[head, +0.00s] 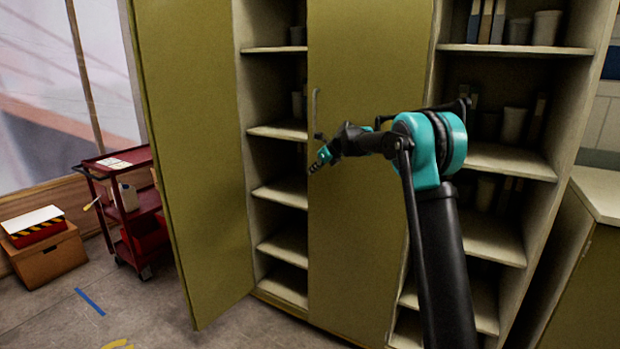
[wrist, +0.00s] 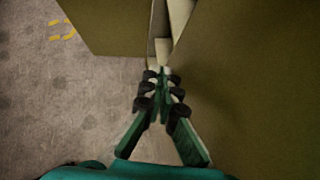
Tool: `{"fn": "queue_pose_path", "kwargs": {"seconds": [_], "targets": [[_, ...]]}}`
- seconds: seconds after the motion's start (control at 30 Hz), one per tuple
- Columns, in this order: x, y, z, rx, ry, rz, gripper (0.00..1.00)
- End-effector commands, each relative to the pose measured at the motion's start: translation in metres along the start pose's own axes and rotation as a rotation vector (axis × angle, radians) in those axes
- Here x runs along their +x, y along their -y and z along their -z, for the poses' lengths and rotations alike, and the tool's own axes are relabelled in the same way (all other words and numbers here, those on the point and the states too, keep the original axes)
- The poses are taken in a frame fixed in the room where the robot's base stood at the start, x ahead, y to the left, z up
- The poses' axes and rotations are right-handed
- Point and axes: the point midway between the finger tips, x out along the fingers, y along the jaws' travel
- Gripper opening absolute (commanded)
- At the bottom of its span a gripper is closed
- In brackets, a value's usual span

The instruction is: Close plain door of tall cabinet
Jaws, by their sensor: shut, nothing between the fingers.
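The tall cabinet (head: 268,130) is olive green with pale shelves inside. Its left door (head: 195,150) is plain, with no handle visible, and stands swung open toward me. The middle door panel (head: 365,220) has a slim vertical handle (head: 316,105) at its left edge and covers the middle of the front. My gripper (head: 318,162) is in front of this panel's left edge, below the handle. In the wrist view my gripper (wrist: 162,75) is shut and empty, pointing at the gap between the left door (wrist: 110,25) and the panel (wrist: 255,80). I cannot tell whether it touches either.
Open shelves (head: 500,160) with pots and binders stand right of the panel. A red trolley (head: 142,215) and a cardboard box (head: 45,258) are beyond the open door at left. A counter (head: 598,190) is at far right. The floor (head: 215,335) before the left door is clear.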

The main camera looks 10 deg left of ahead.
Motion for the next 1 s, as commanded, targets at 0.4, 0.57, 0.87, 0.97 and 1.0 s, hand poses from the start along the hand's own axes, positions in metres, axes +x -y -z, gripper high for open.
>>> {"fn": "queue_pose_path", "kwargs": {"seconds": [0.4, 0.57, 0.87, 0.97, 1.0], "targets": [[0.012, 0.038, -0.011, 0.082, -0.001, 0.083, 0.00], [0.012, 0.041, -0.012, 0.088, 0.000, 0.088, 0.00], [0.012, 0.041, -0.012, 0.088, 0.000, 0.089, 0.00], [0.011, 0.041, -0.012, 0.088, 0.000, 0.089, 0.00], [0.011, 0.041, -0.011, 0.088, 0.000, 0.089, 0.00]]}}
